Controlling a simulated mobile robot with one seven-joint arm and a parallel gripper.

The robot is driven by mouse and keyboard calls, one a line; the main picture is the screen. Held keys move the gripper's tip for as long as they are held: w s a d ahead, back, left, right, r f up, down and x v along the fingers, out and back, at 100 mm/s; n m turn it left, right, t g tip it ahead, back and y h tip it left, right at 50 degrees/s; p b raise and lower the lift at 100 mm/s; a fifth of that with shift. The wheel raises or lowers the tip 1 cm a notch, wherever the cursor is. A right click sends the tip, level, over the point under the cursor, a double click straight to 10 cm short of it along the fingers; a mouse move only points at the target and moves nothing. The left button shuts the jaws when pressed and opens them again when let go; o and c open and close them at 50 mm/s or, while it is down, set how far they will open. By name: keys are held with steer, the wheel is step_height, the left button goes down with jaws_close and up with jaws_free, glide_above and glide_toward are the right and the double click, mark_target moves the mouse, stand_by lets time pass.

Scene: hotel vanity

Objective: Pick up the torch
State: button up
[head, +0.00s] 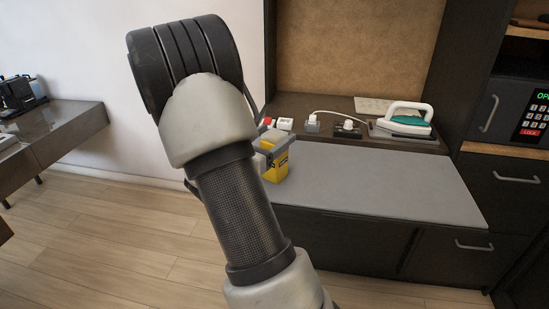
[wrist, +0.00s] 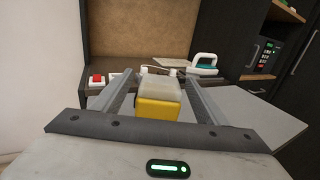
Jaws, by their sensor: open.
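The torch appears to be the boxy yellow object (head: 276,168) on the left end of the grey pad in the head view, partly hidden by my arm and gripper. In the wrist view the torch (wrist: 158,108) shows a yellow near face and a pale top, and lies between my two fingers. My gripper (wrist: 161,76) is open, with a finger on either side of it. A gap shows on both sides. In the head view my gripper (head: 273,139) is at the torch, mostly hidden behind my arm.
The grey pad (head: 385,190) is clear to the right. Behind it are an iron (head: 405,118) on a stand, a plugged-in white cord (head: 330,114), and a red-and-white switch (head: 267,126). A dark cabinet with a keypad safe (head: 535,117) stands at right.

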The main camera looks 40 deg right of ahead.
steer(key=x, duration=0.4)
steer(key=shift+d+r, duration=0.1)
steer(key=shift+d, duration=0.25)
steer(key=shift+c, duration=0.2)
steer(key=c, duration=1.7)
steer(key=shift+o, duration=0.2)
step_height(320, 180, up, 14)
steer(key=p, duration=0.5)
glide_above(280, 130)
steer(key=d, duration=0.1)
steer(key=shift+w+d, duration=0.2)
steer(key=shift+w, duration=0.1)
steer(key=shift+a, duration=0.1)
